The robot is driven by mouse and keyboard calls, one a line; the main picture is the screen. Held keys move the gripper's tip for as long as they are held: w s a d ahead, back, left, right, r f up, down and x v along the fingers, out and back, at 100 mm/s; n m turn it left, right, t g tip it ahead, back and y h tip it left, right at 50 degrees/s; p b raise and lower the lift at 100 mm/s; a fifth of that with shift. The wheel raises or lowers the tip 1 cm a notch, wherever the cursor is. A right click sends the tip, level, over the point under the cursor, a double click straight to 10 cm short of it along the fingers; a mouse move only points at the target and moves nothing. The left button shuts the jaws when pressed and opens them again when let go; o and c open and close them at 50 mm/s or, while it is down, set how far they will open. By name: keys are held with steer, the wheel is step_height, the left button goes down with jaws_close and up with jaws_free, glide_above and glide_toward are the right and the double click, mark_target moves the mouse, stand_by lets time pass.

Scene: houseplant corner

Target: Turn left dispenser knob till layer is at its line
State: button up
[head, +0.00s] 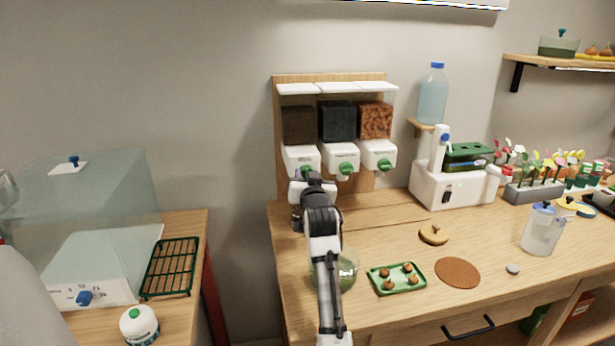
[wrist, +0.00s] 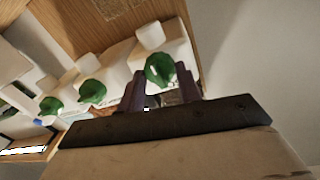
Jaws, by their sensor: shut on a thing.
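The left dispenser (head: 299,125) holds dark brown grains behind a clear front. Its green knob (wrist: 160,68) sits between the two fingers of my gripper (wrist: 160,90) in the wrist view. My gripper is shut on this knob. In the head view my arm covers most of the knob and the fingertips. A clear glass bowl (head: 348,268) stands on the table, partly hidden behind my arm. Its layer and line cannot be made out.
The middle dispenser (head: 338,121) holds black grains and the right dispenser (head: 375,120) orange-brown chips. A green tray (head: 384,290) with several bulbs, a brown disc (head: 457,272) and a lidded jar (head: 542,229) stand on the table. A glass case (head: 100,195) is at left.

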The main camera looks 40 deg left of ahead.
stand_by(0.3)
steer(key=o, duration=1)
steer(key=b+v, duration=0.3)
steer(key=v, duration=1)
steer(key=shift+s+d+b, duration=0.25)
steer(key=shift+d+b, duration=0.05)
